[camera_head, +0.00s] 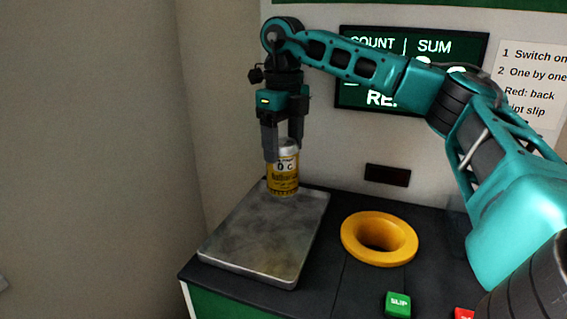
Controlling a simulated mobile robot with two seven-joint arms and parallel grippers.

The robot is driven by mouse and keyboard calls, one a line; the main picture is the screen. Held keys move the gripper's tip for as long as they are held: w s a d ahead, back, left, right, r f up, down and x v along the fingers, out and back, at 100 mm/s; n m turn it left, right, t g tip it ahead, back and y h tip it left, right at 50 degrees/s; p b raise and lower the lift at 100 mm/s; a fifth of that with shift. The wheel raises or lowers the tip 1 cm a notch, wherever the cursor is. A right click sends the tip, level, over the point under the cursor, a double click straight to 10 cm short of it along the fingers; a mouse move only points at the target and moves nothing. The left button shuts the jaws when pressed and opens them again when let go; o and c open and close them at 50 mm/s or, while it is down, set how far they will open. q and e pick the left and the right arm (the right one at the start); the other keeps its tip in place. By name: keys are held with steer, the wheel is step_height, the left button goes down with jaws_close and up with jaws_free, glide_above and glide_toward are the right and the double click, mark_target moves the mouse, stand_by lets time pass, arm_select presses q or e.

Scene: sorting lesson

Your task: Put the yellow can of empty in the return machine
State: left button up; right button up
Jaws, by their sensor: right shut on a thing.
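The yellow can (284,176) is upright with a silver top and a label reading "0 c". My right gripper (284,150) points down and is shut on the can's upper part. The can is at the far end of a grey metal tray (262,240); I cannot tell whether its base touches the tray. The return machine (340,205) has a dark top with a yellow ring-shaped opening (379,238) to the right of the tray. My left gripper is not in view.
A green "SLIP" button (398,304) and a partly hidden red button (464,314) are at the front. A dark display (400,75) reading "COUNT | SUM" and a white instruction sheet (533,85) are on the back wall. My right arm partly covers the display.

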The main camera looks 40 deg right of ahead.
mark_target(284, 164)
steer(key=shift+f, duration=2.2)
steer(key=shift+f, duration=0.1)
steer(key=shift+f, duration=0.15)
steer(key=o, duration=1.3)
steer(key=shift+c, duration=0.2)
step_height(284, 164, up, 12)
steer(key=shift+r, duration=0.25)
